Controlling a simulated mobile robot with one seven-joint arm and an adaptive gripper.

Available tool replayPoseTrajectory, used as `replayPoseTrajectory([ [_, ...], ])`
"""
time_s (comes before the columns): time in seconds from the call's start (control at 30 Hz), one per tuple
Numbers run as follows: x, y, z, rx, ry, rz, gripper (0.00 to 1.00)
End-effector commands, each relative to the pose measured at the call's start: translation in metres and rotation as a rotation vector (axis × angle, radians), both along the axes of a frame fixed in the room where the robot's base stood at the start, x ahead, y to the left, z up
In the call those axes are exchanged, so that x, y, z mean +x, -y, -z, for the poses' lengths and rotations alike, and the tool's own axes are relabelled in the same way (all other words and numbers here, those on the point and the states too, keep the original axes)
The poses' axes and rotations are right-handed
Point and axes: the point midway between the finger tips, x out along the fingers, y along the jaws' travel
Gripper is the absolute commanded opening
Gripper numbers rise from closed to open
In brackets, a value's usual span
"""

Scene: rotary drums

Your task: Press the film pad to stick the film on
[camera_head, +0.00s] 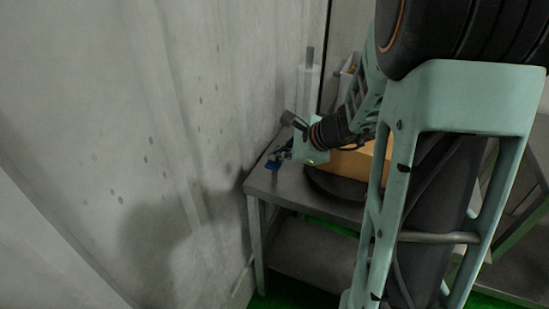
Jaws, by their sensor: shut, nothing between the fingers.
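My gripper (281,155) is small in the picture, above the left end of a grey metal table (325,207). Its jaws are shut and empty. A small blue piece (272,165) shows just below the fingertips; I cannot tell whether they touch, or whether it is the film pad. An orange-tan box (357,166) stands on a dark round turntable (333,187), to the right of my gripper and partly hidden by my arm. No film can be made out on the box.
A pale upright roll or post (308,88) stands behind the table. A bare concrete wall (130,130) rises close to the table's left side. The table has a lower shelf (305,252) over a green floor (290,300). My arm blocks the right side.

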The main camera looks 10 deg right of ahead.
Motion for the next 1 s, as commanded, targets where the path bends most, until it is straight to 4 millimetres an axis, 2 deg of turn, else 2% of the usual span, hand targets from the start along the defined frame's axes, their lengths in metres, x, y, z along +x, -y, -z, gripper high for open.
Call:
replayPoseTrajectory([
  [0.7, 0.000, 0.000, 0.006, -0.001, -0.002, 0.001, 0.00],
  [1.0, 0.000, 0.000, -0.008, -0.001, -0.001, 0.000, 0.00],
])
